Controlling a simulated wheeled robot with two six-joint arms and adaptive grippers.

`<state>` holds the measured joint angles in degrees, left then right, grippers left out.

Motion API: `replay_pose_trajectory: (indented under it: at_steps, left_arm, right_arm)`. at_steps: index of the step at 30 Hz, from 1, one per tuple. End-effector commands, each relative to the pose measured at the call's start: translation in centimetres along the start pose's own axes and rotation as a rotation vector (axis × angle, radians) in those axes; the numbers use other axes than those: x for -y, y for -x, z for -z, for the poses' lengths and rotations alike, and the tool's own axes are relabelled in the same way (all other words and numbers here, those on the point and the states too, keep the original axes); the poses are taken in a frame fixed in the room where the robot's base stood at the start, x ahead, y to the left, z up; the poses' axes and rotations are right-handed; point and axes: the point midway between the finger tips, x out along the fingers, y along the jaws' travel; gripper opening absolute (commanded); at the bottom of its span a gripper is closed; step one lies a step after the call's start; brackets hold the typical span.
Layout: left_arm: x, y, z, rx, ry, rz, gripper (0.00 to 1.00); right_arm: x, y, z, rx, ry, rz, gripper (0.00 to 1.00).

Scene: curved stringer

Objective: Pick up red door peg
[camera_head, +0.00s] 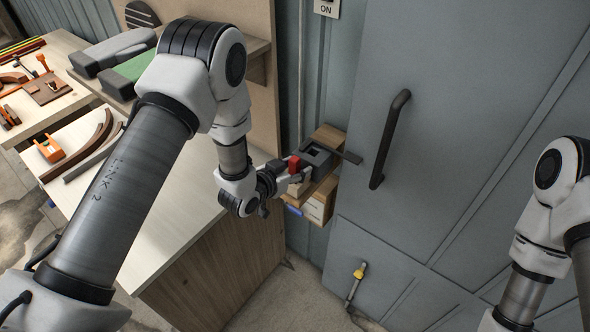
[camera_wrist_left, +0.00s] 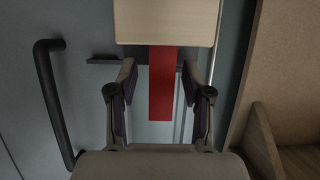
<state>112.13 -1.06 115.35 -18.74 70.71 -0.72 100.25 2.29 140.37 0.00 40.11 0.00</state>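The red door peg (camera_head: 294,164) shows in the camera_head view as a small red block beside a dark grey holder (camera_head: 315,156) at the cabinet. In the left wrist view the peg (camera_wrist_left: 163,85) is a long red bar pointing down from a pale wooden block (camera_wrist_left: 168,22). My left gripper (camera_head: 297,178) is right at the peg. In the wrist view its two fingers (camera_wrist_left: 159,72) stand open on either side of the bar, with a gap on both sides. I cannot tell how deep the peg sits between them. My right gripper is out of view.
A grey cabinet door with a dark handle (camera_head: 390,138) stands right of the gripper; the handle (camera_wrist_left: 54,105) is at left in the wrist view. A pale workbench (camera_head: 190,215) lies below my left arm. A yellow-handled tool (camera_head: 357,274) is low on the cabinet.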

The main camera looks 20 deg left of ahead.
Motion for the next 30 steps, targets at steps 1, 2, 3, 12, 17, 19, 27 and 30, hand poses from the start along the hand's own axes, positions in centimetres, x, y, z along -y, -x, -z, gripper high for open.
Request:
replay_pose_trajectory:
  at_steps: [1, 2, 3, 12, 17, 19, 27, 30]
  left_arm:
    - [0.0, 0.0, 0.0, 0.000, 0.000, 0.000, 0.27]
    - [0.0, 0.0, 0.0, 0.000, 0.000, 0.000, 0.17]
    - [0.0, 0.0, 0.0, 0.000, 0.000, 0.000, 0.03]
    - [0.0, 0.0, 0.0, 0.000, 0.000, 0.000, 0.00]
    - [0.0, 0.2, 0.5, 0.000, 0.000, 0.000, 0.00]
    - [0.0, 0.5, 1.1, 0.000, 0.000, 0.000, 0.00]
    - [-1.2, 2.6, 2.9, 0.006, 0.000, -0.004, 0.00]
    - [-2.8, 4.2, 2.5, 0.005, -0.002, -0.004, 0.00]
  right_arm:
    - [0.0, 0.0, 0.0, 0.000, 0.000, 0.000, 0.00]
    - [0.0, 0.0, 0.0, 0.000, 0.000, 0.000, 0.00]
    - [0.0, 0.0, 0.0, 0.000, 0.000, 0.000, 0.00]
    - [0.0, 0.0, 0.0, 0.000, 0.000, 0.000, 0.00]
    - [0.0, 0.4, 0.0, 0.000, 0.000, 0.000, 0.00]
    - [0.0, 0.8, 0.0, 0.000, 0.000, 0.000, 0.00]
    - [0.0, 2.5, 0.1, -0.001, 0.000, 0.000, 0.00]
    - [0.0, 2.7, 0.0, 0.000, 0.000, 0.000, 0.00]
